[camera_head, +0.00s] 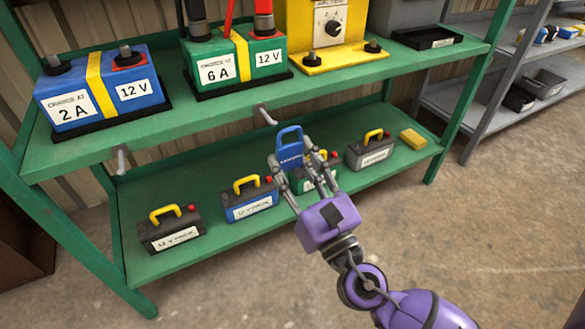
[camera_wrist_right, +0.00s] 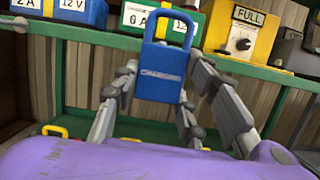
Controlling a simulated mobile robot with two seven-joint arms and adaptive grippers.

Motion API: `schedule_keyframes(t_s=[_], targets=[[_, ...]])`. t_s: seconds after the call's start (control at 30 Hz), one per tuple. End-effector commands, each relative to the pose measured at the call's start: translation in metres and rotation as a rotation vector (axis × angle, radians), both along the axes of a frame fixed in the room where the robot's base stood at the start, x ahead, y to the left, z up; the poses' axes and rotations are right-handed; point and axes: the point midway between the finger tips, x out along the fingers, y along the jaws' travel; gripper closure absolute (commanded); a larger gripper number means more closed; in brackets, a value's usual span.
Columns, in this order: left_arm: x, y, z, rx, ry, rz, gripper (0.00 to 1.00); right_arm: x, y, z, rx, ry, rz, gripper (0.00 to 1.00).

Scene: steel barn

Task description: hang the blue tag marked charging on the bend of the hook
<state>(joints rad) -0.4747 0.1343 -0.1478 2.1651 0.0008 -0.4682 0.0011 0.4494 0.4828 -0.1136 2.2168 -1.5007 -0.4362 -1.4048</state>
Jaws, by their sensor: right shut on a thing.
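The blue tag (camera_head: 290,150) has a loop top and a white label; in the wrist view its label seems to read CHARGING (camera_wrist_right: 160,85). My right gripper (camera_head: 292,168) is shut on the tag's lower part and holds it upright in front of the green rack. A grey hook (camera_head: 264,115) sticks out from the upper shelf's front edge, just left of and above the tag, apart from it in the picture. A second grey hook (camera_head: 121,160) is farther left on the same edge. My left gripper is not in view.
The upper green shelf (camera_head: 220,112) carries a blue 2 A unit (camera_head: 135,77), a green 6 A unit (camera_head: 212,50) and a yellow dial box (camera_head: 290,40). Several batteries with yellow handles stand on the lower shelf (camera_head: 160,262).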

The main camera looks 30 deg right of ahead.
Motion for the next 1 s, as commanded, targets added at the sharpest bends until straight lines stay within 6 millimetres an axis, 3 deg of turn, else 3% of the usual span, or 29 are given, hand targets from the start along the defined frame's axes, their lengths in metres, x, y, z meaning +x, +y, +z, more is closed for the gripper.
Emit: schedule_keyframes(t_s=[0.3,1.0], targets=[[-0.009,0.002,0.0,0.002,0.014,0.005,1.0,0.019,0.001,-0.001,-0.002,0.0,-0.001,0.75],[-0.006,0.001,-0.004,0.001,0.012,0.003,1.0,0.061,0.002,-0.006,-0.001,0.0,-0.001,0.75]])
